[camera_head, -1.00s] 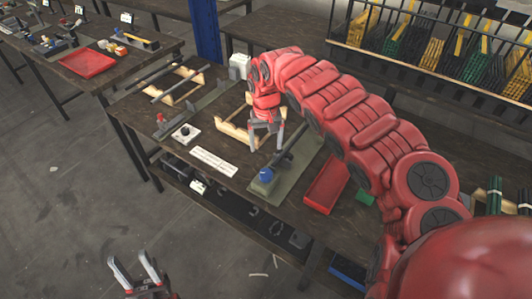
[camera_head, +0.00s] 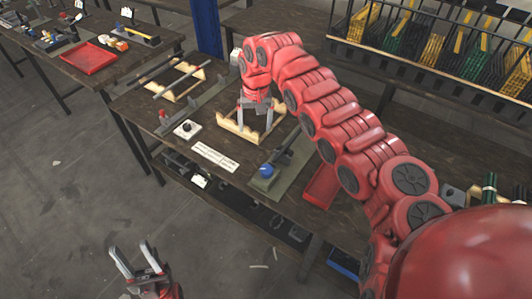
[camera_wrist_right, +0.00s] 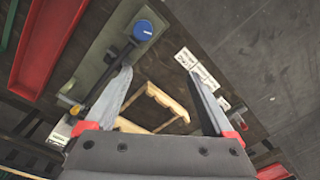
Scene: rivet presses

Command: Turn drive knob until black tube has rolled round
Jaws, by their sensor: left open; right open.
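A black knob (camera_head: 187,126) stands on a small white plate near the bench's front edge in the head view. A blue knob (camera_head: 266,170) sits at the near end of an olive base (camera_head: 284,174) carrying a dark bar; it also shows in the wrist view (camera_wrist_right: 143,30). Dark tubes (camera_head: 180,81) lie across a wooden rack at the left. I cannot tell which tube is the task's. My right gripper (camera_head: 256,119) is open and empty above an empty wooden cradle (camera_head: 233,128). My left gripper (camera_head: 130,246) is open and empty, low in front of the bench.
A printed white label (camera_head: 215,157) lies along the bench's front edge. A red tray (camera_head: 322,186) is beside the olive base, partly behind my right arm. Wire racks with tubes stand at the back right. Open floor lies at the left.

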